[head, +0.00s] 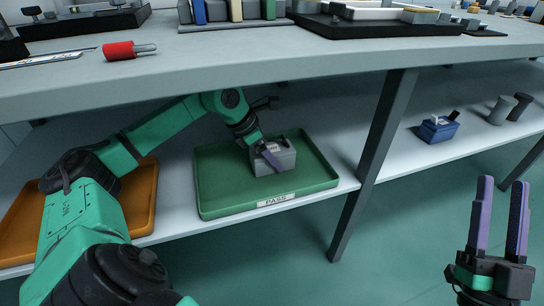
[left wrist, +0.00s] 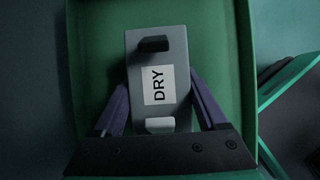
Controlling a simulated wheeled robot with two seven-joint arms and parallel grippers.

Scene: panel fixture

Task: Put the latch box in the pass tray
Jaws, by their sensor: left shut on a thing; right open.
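The grey latch box (head: 284,158) is inside the green pass tray (head: 220,200), towards its back right, on the lower shelf. The tray's front label reads PASS. In the left wrist view the box (left wrist: 142,70) shows a white DRY label, a black latch part at one end and a light one at the other, with the green tray (left wrist: 87,40) under it. My left gripper (head: 268,154) is shut on the box, one purple finger on each side. Whether the box bottom touches the tray floor is hard to tell. My right gripper (head: 503,184) is open and empty, in front of the shelf.
An orange tray (head: 146,200) lies left of the green one, partly behind my left arm. A blue box (head: 438,130) and dark cylinders (head: 502,108) stand on the shelf at right. A table leg (head: 375,155) stands right of the green tray. The tabletop (head: 210,62) overhangs the shelf.

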